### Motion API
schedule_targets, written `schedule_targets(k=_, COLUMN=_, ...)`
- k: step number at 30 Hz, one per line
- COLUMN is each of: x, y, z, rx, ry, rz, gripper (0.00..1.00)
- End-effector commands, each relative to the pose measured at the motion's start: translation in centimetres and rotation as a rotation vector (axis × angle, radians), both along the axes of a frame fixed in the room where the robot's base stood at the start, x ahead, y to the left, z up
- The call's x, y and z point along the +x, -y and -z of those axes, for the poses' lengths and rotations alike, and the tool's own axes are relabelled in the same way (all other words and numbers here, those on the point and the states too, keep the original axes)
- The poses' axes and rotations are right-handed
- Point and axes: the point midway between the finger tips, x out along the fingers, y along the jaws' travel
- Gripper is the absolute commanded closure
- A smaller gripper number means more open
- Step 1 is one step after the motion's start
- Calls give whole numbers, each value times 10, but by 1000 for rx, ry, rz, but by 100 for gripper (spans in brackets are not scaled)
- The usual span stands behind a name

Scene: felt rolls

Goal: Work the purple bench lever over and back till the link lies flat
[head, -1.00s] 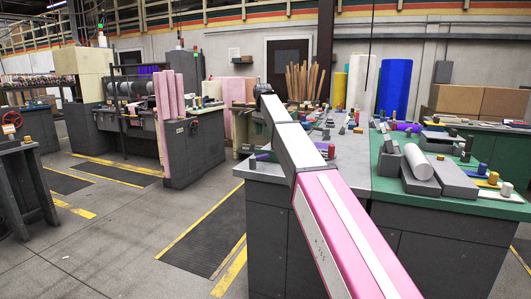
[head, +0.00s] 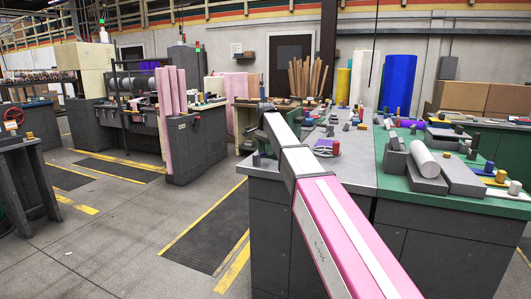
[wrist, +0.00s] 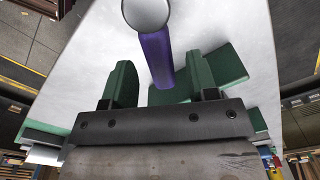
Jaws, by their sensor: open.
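The purple lever (wrist: 157,58) shows in the wrist view as a purple bar with a round pale grey knob (wrist: 147,12) at its upper end. My gripper (wrist: 160,62) has its two green fingers apart, one on each side of the bar's lower part. I see no finger touching the bar. In the head view my gripper is at the far end of my pink and white arm, low over the grey bench top (head: 352,175). My arm hides part of the bench there, and I cannot make out the lever or the link.
A green plate (wrist: 225,64) lies beside the lever on the pale surface. To the right is a green bench top (head: 450,200) with a white roll (head: 422,158) on grey blocks. Several small coloured knobs stand on the benches.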

Motion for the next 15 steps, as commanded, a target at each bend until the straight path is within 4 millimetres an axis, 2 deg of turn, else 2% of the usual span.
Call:
schedule_targets(k=5, x=0, y=0, z=12, rx=1, ry=1, rz=0, gripper=47)
schedule_targets(k=14, x=0, y=0, z=13, rx=1, ry=1, rz=0, gripper=47)
schedule_targets(k=15, x=0, y=0, z=13, rx=1, ry=1, rz=0, gripper=60)
